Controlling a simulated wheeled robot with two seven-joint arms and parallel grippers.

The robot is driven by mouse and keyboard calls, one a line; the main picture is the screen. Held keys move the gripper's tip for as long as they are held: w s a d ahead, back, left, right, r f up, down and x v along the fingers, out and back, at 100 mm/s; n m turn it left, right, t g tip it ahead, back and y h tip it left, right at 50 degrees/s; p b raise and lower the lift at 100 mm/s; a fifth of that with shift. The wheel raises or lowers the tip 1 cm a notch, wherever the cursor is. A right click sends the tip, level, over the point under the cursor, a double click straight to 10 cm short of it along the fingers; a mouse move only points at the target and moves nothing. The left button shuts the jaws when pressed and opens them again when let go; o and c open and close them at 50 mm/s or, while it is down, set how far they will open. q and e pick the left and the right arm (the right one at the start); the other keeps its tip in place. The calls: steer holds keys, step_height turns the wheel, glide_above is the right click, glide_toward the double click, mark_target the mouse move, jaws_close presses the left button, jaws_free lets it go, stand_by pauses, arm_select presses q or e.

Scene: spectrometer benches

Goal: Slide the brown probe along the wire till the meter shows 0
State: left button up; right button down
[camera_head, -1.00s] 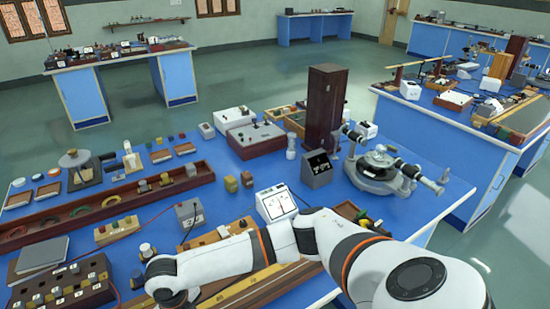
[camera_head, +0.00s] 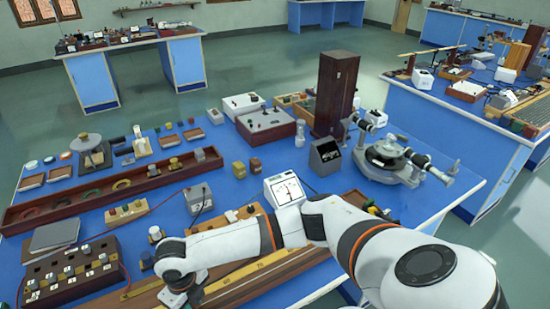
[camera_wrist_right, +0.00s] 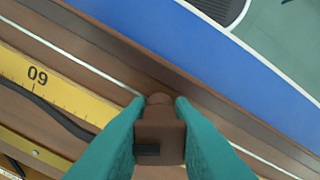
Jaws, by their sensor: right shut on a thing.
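The brown probe (camera_wrist_right: 160,130) is a small brown block in the right wrist view, between the two teal fingers of my right gripper (camera_wrist_right: 160,112), which is shut on it. The thin pale wire (camera_wrist_right: 95,70) runs diagonally along the wooden board and passes under the probe's tip; I cannot tell whether they touch. A yellow scale (camera_wrist_right: 45,75) lies beside it with one printed number. In the head view, the white meter (camera_head: 285,190) stands behind my right forearm; its needle is near the middle, but too small to read exactly. The right gripper (camera_head: 183,298) is low there. My left gripper is not in view.
The wire board's scale (camera_head: 240,270) runs along the bench's front. A dark plug box (camera_head: 72,278) stands left of it. A grey box (camera_head: 198,198) with a cable and a black-faced instrument (camera_head: 325,156) stand behind.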

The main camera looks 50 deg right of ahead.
steer(key=shift+s+a+f, duration=0.2)
steer(key=shift+s+f, duration=0.05)
steer(key=shift+f, duration=0.05)
stand_by(0.6)
steer(key=shift+w+a+r, duration=0.1)
steer(key=shift+w+a, duration=0.1)
steer(key=shift+a, duration=0.5)
steer(key=shift+w+a+r, duration=0.1)
steer(key=shift+w+a, duration=0.15)
steer(key=shift+a, duration=0.3)
steer(key=shift+w+a, duration=0.25)
steer(key=shift+a, duration=0.25)
steer(key=shift+w, duration=0.1)
steer(key=shift+s+f, duration=0.25)
stand_by(2.8)
stand_by(0.8)
